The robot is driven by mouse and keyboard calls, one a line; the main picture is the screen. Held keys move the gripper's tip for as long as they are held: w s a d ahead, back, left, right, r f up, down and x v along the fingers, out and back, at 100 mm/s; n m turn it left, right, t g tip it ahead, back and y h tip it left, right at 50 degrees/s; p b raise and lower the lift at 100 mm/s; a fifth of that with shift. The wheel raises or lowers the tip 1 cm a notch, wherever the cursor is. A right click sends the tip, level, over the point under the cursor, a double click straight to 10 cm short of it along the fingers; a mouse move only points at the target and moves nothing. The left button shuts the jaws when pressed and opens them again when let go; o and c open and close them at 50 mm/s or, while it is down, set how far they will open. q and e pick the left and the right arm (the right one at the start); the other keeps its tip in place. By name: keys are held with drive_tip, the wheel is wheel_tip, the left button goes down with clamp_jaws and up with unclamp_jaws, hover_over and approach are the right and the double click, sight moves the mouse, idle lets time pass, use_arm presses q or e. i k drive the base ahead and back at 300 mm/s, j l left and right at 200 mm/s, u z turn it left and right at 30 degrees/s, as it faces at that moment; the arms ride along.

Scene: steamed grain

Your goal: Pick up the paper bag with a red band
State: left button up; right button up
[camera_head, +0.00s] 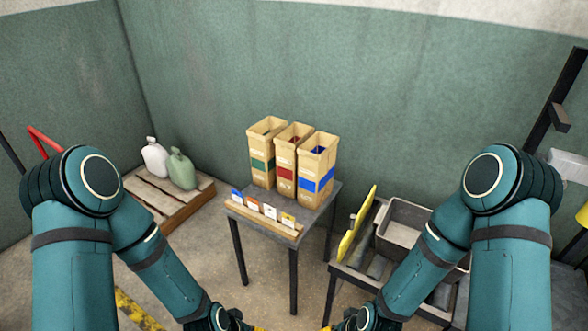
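The paper bag with a red band (285,170) stands upright and open-topped on a small grey table. It is the middle of three tan bags, between the green-banded bag (259,162) and the blue-banded bag (315,181). The neighbouring bags cover parts of its sides. My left gripper (238,321) and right gripper (353,321) are at the bottom edge, in front of and below the table, well apart from the bags. Both are cut off by the picture's edge, so their finger opening is hidden.
A wooden rack with several small cards (264,216) lies along the front edge of the table (318,214). On the right stands a bench with a grey bin (402,222) and a yellow panel (356,224). Jugs stand on a pallet (150,194) at left.

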sight(294, 161)
drive_tip(key=i+j, duration=0.15)
drive_tip(key=z, duration=0.5)
drive_tip(key=j+z, duration=0.15)
drive_tip(key=z, duration=0.25)
drive_tip(key=i+j+z, duration=0.1)
drive_tip(key=z, duration=0.3)
drive_tip(key=j+z, duration=0.65)
drive_tip(key=j, duration=0.15)
drive_tip(key=k+j+z, duration=0.1)
drive_tip(key=j+z, duration=0.15)
drive_tip(key=j, duration=0.2)
drive_tip(key=k+j+z, duration=0.1)
drive_tip(key=j, duration=0.4)
drive_tip(key=k+j+z, duration=0.1)
drive_tip(key=j, duration=0.35)
